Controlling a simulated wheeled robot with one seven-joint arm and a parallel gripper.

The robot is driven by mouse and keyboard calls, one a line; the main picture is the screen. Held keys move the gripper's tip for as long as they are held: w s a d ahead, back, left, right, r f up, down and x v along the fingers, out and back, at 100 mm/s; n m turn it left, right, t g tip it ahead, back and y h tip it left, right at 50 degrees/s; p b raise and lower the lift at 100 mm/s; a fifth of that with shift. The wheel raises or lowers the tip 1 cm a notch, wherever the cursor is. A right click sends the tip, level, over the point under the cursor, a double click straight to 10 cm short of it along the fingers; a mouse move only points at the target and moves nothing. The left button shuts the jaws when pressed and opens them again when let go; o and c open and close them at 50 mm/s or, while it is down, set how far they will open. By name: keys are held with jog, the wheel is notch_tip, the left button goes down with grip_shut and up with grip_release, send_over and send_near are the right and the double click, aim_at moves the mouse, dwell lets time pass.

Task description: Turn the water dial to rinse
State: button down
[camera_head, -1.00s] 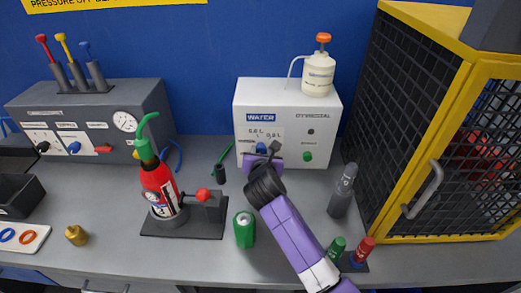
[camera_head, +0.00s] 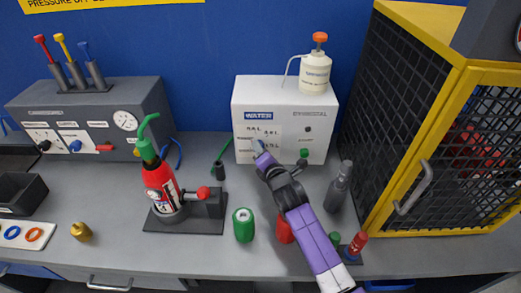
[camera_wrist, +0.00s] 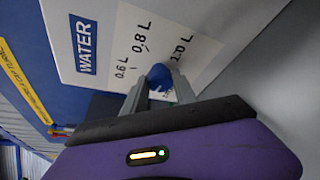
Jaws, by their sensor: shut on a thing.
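The water dial is a blue knob (camera_wrist: 159,75) on the white label of the dispenser's front panel. In the wrist view, volume marks 0.6 L, 0.8 L and 1.0 L are around it, and a rinse mark cannot be read. My gripper (camera_wrist: 157,84) is shut on the knob, with one grey finger on either side. In the head view, my gripper (camera_head: 259,150) reaches the panel of the white water dispenser (camera_head: 282,92) from the front right and largely covers the dial and the lower label.
A green knob (camera_head: 304,153) is right of my gripper on the same panel. A green can (camera_head: 243,225), a red cylinder (camera_head: 284,232) and a grey bottle (camera_head: 339,188) stand near my arm. A red extinguisher (camera_head: 160,188) is left; a yellow-framed cage (camera_head: 455,145) is right.

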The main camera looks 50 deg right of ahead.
jog(key=shift+d+m, duration=0.1)
jog(key=shift+m, duration=0.3)
jog(key=c, duration=1)
grip_release()
jog(key=shift+s, duration=0.1)
jog(key=b+v, duration=0.1)
jog(key=v, duration=0.6)
jog(key=shift+s+a, duration=0.2)
jog(key=shift+s, duration=0.15)
jog(key=shift+f, duration=0.1)
